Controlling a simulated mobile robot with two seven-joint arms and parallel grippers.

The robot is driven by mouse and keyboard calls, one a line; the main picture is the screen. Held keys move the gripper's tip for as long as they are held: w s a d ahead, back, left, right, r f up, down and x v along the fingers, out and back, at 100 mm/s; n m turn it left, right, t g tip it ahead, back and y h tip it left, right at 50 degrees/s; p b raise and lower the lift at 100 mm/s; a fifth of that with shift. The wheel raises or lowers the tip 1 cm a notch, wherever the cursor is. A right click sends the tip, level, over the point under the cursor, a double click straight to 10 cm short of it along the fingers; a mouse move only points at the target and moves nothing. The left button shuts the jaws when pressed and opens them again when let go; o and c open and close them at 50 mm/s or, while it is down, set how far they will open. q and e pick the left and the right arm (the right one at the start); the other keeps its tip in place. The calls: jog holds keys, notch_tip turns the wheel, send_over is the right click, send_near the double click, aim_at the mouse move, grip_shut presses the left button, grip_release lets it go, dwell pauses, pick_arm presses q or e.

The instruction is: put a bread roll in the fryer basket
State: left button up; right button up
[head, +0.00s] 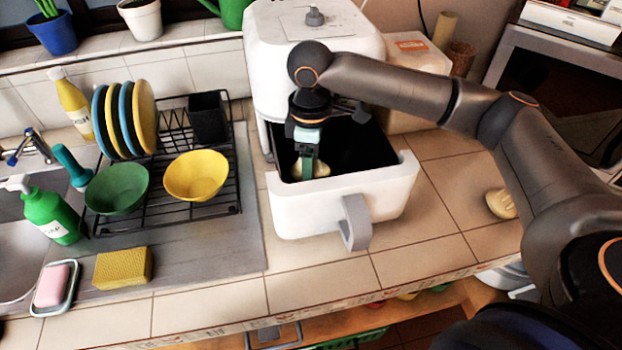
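The white fryer basket (330,207) is pulled out of the white air fryer (315,45), showing its dark inside and grey handle. My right gripper (308,172) points down into the basket near its left side. A pale bread roll (321,170) is at its fingertips inside the basket, partly hidden by a finger. The fingers are seen edge-on, so I cannot tell whether they grip the roll. A second bread roll (501,203) lies on the tiled counter at the right, partly behind my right arm. My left gripper is not in view.
Left of the basket stands a black dish rack (215,190) with plates, a green bowl (118,188) and a yellow bowl (196,175). A sponge (123,267) and soap bottle (50,215) are near the sink. The counter in front of the basket is clear.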

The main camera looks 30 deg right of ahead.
jog(key=shift+f, duration=1.95)
jog(key=shift+f, duration=0.1)
jog(key=o, duration=1.3)
notch_tip(320, 180, up, 12)
jog(key=shift+r, duration=0.15)
